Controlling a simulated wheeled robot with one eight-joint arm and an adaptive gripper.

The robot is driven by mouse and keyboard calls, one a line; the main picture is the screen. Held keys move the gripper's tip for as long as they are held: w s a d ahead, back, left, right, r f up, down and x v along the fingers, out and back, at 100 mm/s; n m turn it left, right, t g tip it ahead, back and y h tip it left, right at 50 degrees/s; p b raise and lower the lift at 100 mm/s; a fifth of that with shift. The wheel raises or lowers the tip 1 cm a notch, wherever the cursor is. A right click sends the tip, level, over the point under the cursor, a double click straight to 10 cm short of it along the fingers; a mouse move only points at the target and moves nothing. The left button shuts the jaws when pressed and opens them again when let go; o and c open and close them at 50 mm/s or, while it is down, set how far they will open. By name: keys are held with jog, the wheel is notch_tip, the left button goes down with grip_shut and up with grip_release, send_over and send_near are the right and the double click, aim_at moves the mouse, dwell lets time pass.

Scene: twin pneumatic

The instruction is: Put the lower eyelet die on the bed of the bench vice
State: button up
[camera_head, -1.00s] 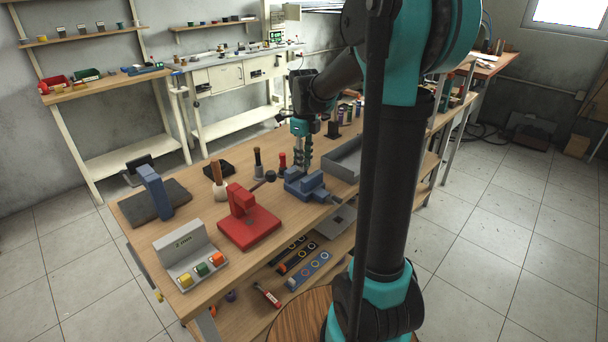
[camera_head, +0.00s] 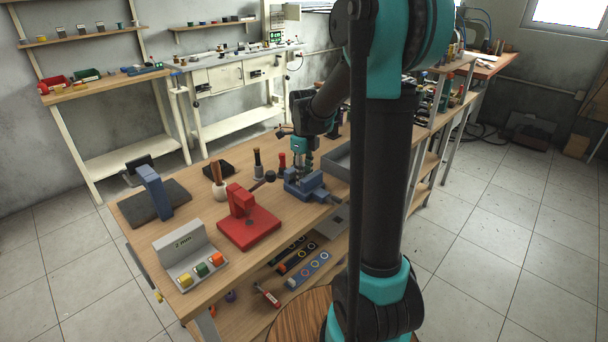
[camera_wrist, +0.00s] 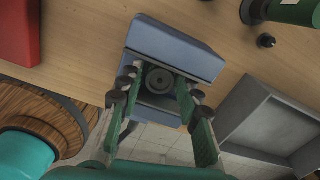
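The blue bench vice (camera_head: 305,186) stands on the wooden bench and also shows in the wrist view (camera_wrist: 176,47). A round dark-grey part with a central hole, the lower eyelet die (camera_wrist: 160,80), shows between my fingertips, over the gap between the vice's jaws. My gripper (camera_wrist: 158,82) points down into the vice with one finger on each side of the die and appears closed on it. In the head view my gripper (camera_head: 304,172) is at the vice, and the die is hidden there. Whether the die touches the vice bed cannot be told.
A grey tray (camera_head: 341,162) stands just right of the vice. A red press (camera_head: 248,220) stands to its left, with a red-handled tool (camera_head: 282,161) and a dark-handled tool (camera_head: 258,162) behind.

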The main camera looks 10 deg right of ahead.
jog(key=shift+o, duration=0.9)
notch_tip(320, 180, up, 12)
jog(key=shift+r, duration=0.15)
jog(key=shift+c, duration=0.4)
dwell(0.6)
